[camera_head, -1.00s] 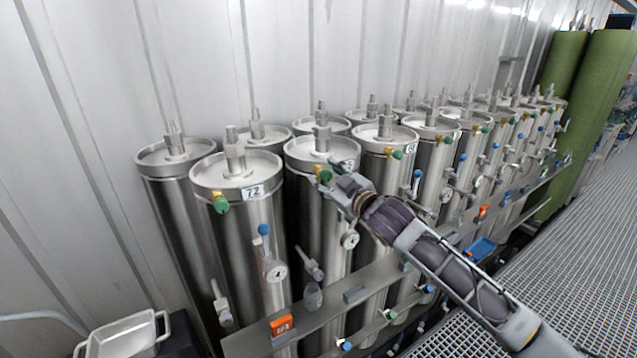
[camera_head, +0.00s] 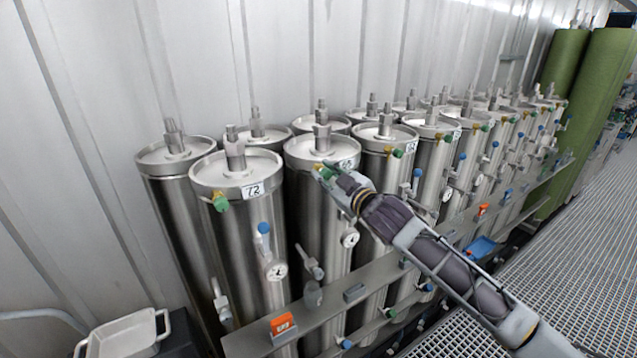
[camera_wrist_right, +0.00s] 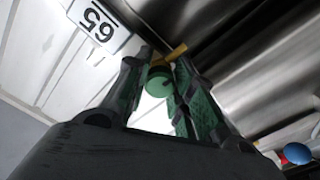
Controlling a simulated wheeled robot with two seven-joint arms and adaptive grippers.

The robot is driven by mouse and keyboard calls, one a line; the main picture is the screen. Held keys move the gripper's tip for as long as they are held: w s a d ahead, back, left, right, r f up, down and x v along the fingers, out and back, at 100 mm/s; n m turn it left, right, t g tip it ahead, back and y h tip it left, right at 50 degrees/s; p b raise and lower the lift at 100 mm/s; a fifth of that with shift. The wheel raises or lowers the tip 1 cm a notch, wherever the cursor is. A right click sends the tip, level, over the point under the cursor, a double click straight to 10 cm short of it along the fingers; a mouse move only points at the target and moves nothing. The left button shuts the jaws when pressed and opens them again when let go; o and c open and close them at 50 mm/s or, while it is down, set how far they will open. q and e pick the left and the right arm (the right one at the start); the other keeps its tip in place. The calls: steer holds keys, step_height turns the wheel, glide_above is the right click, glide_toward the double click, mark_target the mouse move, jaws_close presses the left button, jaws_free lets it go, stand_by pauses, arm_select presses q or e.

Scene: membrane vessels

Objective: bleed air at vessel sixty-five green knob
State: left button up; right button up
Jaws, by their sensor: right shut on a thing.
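Vessel sixty-five (camera_head: 318,210) is a tall steel cylinder, second from the left in the front row. Its number label (camera_wrist_right: 97,24) reads 65 in the right wrist view. The green knob (camera_wrist_right: 160,82) shows between the fingers of my right gripper (camera_wrist_right: 163,92), with a brass stem (camera_wrist_right: 170,53) behind it. My right gripper also shows in the head view (camera_head: 330,178), at the upper front of the vessel, shut on the green knob. In the head view the knob is mostly hidden by the fingers. My left gripper is in neither view.
Vessel 72 (camera_head: 245,240), with its own green knob (camera_head: 221,203) and a blue-handled valve (camera_head: 264,228), stands to the left. More vessels run to the right. A grey rail (camera_head: 370,292) crosses in front. A metal tray (camera_head: 125,335) sits at the lower left.

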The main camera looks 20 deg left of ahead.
steer(key=shift+r+n+p, duration=0.1)
steer(key=shift+n+p, duration=0.4)
steer(key=shift+n, duration=1.5)
steer(key=n+p, duration=0.1)
steer(key=n, duration=0.2)
steer(key=shift+p, duration=0.3)
steer(key=shift+n, duration=0.5)
